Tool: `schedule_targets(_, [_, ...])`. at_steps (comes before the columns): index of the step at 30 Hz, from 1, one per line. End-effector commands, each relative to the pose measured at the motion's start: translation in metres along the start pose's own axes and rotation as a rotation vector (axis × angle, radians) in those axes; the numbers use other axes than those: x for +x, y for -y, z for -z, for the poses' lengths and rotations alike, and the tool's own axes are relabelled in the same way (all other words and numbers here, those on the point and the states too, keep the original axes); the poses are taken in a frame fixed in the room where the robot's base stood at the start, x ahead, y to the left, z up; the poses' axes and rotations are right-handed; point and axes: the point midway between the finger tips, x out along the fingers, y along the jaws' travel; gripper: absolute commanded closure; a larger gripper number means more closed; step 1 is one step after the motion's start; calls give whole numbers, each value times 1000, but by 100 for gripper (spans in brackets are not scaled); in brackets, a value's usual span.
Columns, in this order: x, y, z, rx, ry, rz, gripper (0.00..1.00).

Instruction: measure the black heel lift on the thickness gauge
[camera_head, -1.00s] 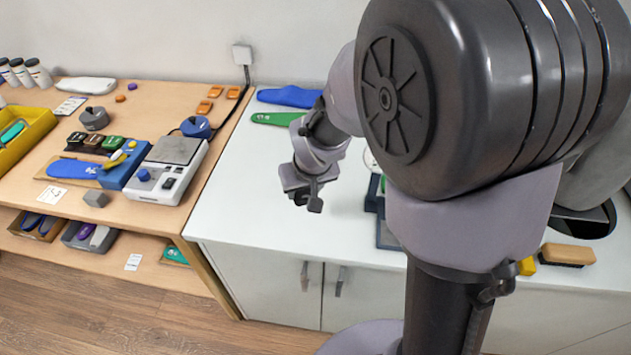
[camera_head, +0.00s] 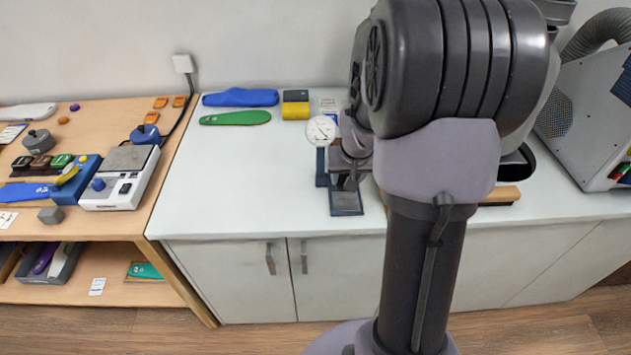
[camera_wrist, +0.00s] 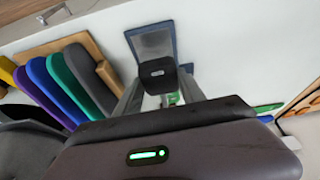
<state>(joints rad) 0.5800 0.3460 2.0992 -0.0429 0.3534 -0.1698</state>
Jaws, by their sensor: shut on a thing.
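The black heel lift (camera_wrist: 157,72) is a small dark piece with a pale mark, held between the fingertips of my gripper (camera_wrist: 160,88) in the wrist view. My gripper is shut on it. In the head view my gripper (camera_head: 347,183) is low over the front of the thickness gauge; the lift cannot be made out there. The gauge has a round white dial (camera_head: 321,130) and a blue-edged grey base plate (camera_head: 346,203). In the wrist view that plate (camera_wrist: 152,42) lies just beyond the lift. I cannot tell whether the lift touches it.
A green insole (camera_head: 235,118), a blue insole (camera_head: 240,97) and a yellow-black block (camera_head: 295,104) lie at the back of the white counter. A rack of coloured insoles (camera_wrist: 72,82) stands left in the wrist view. The counter left of the gauge is clear.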

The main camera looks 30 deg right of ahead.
Motion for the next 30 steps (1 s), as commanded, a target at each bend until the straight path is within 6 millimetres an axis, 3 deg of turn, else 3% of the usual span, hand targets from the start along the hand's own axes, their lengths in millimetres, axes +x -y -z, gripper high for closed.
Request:
schedule_targets(8, [14,-5,-5,9,-1,-4,100])
schedule_targets(19, [59,-5,-24,9,-1,-4,100])
schedule_targets(29, [62,-5,-25,9,-1,-4,100])
schedule_targets(30, [62,-5,-25,9,-1,-4,50])
